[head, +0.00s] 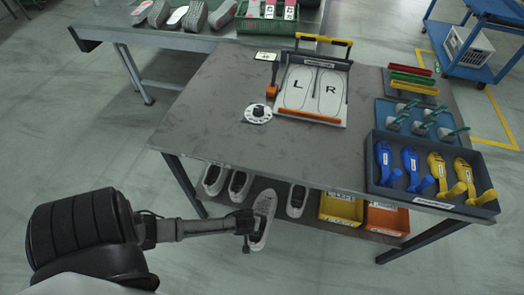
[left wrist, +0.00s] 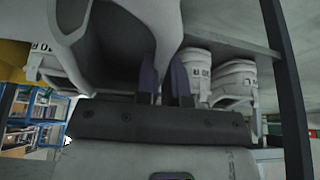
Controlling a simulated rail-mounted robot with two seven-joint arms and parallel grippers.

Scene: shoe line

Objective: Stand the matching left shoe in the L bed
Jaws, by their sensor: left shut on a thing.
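A light grey shoe (head: 265,204) is at the front edge of the table's lower shelf, toe pointing down the picture. My left gripper (head: 247,222) is shut on this shoe. In the left wrist view the fingers (left wrist: 166,82) pinch the shoe's wall, and the held shoe (left wrist: 110,40) fills the upper left. I cannot tell whether its sole touches the shelf. The L bed (head: 296,88) is the left outline on the white fixture on the tabletop, beside the R bed (head: 330,92); both look empty. My right gripper is not in view.
Other shoes stand on the lower shelf: two to the left (head: 213,180) (head: 238,186) and one to the right (head: 297,200). Yellow (head: 341,208) and orange bins sit further right. The tabletop edge (head: 270,175) overhangs the shelf. A dark tool tray (head: 430,200) occupies the tabletop's right front.

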